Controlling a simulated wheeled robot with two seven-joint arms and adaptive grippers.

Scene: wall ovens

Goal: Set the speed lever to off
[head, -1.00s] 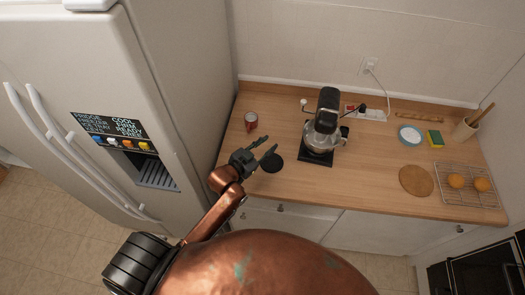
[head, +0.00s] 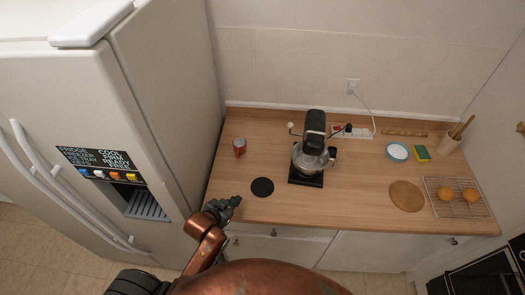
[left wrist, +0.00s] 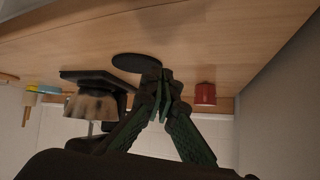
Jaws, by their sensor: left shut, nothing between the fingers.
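A black stand mixer (head: 315,128) with a metal bowl (head: 312,158) stands on the wooden counter. A small pale knob on a rod (head: 291,127) sticks out at the left of its head; I cannot tell whether this is the speed lever or how it is set. My left gripper (head: 235,200) is shut and empty near the counter's front edge, left of and in front of the mixer, apart from it. The left wrist view, upside down, shows the closed fingers (left wrist: 161,80) and the mixer's bowl (left wrist: 91,106). My right gripper is out of view.
A black round mat (head: 262,187) lies between my left gripper and the mixer. A red can (head: 239,147) stands at the back left, near the fridge (head: 165,100). A power strip (head: 357,132) lies behind the mixer. A cooling rack (head: 462,209) is at the right.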

